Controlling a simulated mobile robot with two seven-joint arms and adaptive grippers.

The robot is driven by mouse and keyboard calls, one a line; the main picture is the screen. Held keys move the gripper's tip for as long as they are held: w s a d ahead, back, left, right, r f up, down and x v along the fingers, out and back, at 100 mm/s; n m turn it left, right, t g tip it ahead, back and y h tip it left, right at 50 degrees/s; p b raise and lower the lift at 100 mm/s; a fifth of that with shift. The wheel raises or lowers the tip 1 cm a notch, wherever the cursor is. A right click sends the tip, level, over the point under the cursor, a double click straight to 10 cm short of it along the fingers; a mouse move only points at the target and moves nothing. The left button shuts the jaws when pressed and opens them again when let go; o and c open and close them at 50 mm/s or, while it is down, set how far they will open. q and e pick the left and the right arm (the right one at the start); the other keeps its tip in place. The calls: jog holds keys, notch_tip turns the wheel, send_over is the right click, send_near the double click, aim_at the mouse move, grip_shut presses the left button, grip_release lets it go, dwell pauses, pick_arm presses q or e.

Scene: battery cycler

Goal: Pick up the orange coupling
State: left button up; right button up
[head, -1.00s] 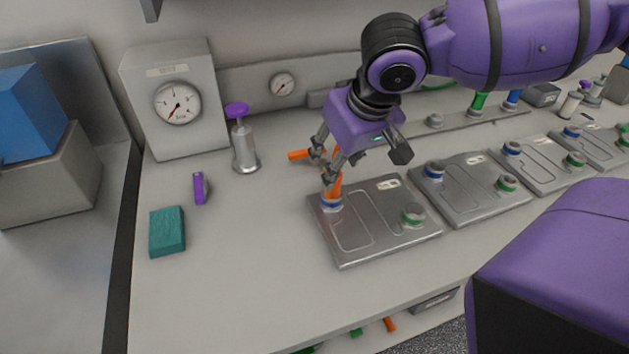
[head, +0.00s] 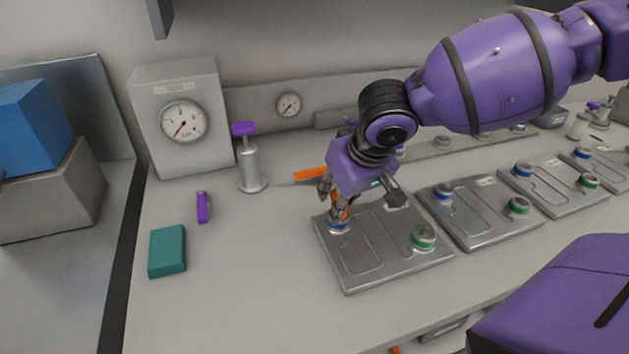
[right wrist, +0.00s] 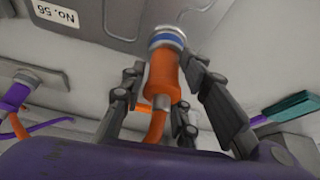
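The orange coupling (right wrist: 163,75) sits on the blue-ringed port (right wrist: 166,38) of the nearest metal plate (head: 360,268). In the head view, only a sliver of the coupling (head: 341,210) shows, above the blue-ringed port (head: 338,226). My right gripper (head: 335,207) is low over that port. In the right wrist view, the fingers of my right gripper (right wrist: 164,72) stand on either side of the coupling, with small gaps visible, so it looks open around it. An orange hose leaves the coupling's near end. My left gripper is not in view.
The plate's green-ringed port (head: 423,238) is to the right, with more plates (head: 480,215) beyond. A grey-and-purple dispenser (head: 250,165), a gauge box (head: 182,118), a purple item (head: 202,208) and a teal block (head: 167,251) stand left. An orange piece (head: 310,174) lies behind the gripper.

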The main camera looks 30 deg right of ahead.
grip_shut()
